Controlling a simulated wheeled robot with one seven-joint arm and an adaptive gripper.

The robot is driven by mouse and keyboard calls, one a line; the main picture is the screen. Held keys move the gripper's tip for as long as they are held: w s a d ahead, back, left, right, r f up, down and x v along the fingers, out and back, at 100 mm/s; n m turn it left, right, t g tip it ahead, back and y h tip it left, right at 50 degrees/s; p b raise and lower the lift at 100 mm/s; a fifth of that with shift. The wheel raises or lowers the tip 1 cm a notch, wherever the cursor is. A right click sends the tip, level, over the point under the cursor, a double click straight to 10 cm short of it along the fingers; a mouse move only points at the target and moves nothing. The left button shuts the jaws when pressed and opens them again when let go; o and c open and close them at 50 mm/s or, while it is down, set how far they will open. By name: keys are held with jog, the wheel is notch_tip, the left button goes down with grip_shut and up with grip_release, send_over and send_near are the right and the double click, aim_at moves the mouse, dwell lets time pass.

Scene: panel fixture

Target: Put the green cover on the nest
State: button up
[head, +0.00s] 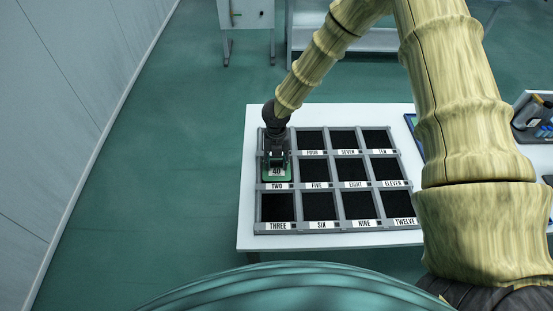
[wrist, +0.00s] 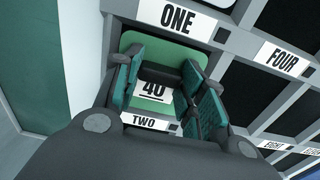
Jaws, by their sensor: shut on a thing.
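The green cover (head: 268,178) with a white "40" label is at the compartment labelled TWO in the left column of the grey grid of nests (head: 285,228). In the wrist view the cover (wrist: 188,53) lies between the labels ONE and TWO, roughly square with the opening. My gripper (head: 277,160) is over it, pointing down, shut on the cover; its teal fingers (wrist: 160,85) stand on both sides of the "40" label. The fingers hide part of the cover. I cannot tell whether the cover rests fully in the compartment or sits slightly above it.
The other visible compartments, such as FIVE (head: 316,172) and THREE (head: 277,207), are dark and empty. Compartment ONE is mostly hidden by my arm. The grid stands on a white table (head: 248,215). A dark holder (head: 533,117) with items is at the right.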

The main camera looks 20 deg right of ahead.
aim_at(276, 162)
jog(key=shift+f, duration=0.25)
jog(key=shift+f, duration=0.15)
jog(key=o, duration=1)
jog(key=shift+o, duration=0.2)
notch_tip(276, 162, up, 12)
jog(key=b, duration=0.3)
